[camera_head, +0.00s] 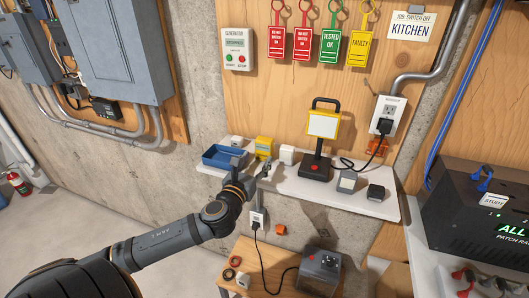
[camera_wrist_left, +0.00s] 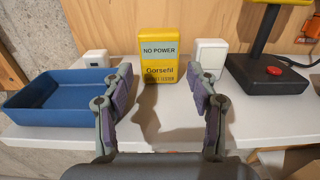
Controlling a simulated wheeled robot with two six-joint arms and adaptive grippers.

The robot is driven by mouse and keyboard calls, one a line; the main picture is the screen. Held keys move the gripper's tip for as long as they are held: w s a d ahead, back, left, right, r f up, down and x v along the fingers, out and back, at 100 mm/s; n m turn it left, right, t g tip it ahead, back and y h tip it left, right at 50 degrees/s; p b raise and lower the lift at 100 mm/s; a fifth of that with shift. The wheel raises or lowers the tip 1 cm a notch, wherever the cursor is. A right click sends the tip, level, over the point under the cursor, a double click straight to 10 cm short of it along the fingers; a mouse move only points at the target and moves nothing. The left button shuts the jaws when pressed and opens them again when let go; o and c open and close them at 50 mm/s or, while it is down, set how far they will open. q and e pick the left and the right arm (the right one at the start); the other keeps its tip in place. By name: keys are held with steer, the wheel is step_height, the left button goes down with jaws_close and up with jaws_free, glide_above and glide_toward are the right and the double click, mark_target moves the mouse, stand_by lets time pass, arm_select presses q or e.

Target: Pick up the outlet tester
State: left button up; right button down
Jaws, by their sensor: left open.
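The yellow outlet tester (camera_head: 264,142) stands upright at the back of the white shelf, against the wooden panel. In the left wrist view the tester (camera_wrist_left: 158,76) shows a grey-green face reading "NO POWER" and small print I can only partly read. My left gripper (camera_head: 256,166) is just in front of it at the shelf. In the left wrist view the gripper's fingers (camera_wrist_left: 160,92) are spread wide with nothing between them, and the tester lies beyond the gap, roughly centred. My right gripper is out of view.
A blue tray (camera_wrist_left: 60,97) is left of the tester, close to the left finger. A white box (camera_wrist_left: 211,53) stands just right of it, then a black-based lamp (camera_head: 323,125). An outlet with a black plug (camera_head: 388,115) is on the panel.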

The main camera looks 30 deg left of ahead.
mark_target(263, 149)
arm_select(q)
steer(key=shift+x, duration=1.1)
steer(key=shift+w+r, duration=0.1)
steer(key=shift+w, duration=0.05)
steer(key=p+x, duration=0.1)
steer(key=x, duration=0.3)
steer(key=shift+a+r, duration=0.1)
steer(key=shift+w, duration=0.4)
steer(key=shift+s, duration=0.15)
steer(key=shift+c, duration=0.5)
steer(key=c, duration=0.7)
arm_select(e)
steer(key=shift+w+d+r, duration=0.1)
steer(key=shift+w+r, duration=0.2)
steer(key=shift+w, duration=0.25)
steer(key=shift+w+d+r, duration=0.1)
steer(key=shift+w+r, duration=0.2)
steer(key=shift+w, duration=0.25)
